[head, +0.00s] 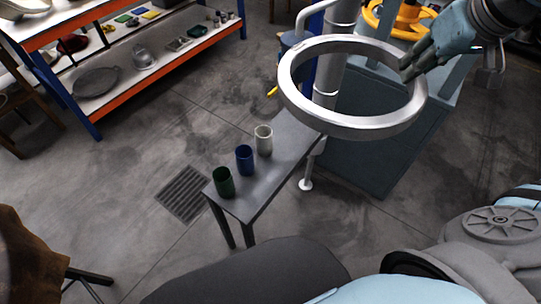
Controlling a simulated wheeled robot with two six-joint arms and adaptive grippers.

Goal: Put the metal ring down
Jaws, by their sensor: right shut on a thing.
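A large silver metal ring (300,104) is held up in the air at the upper right of the head view, tilted a little. My right gripper (408,72) is shut on the right side of the ring's rim. The ring hangs in front of a metal post and a blue-grey cabinet, partly covering both. My left gripper is not in view.
A narrow grey bench (262,187) below the ring carries a green cup (224,183), a blue cup (244,160) and a pale cup (264,140). A blue-grey cabinet (375,160) stands behind. An orange-edged shelf (165,62) holds several items.

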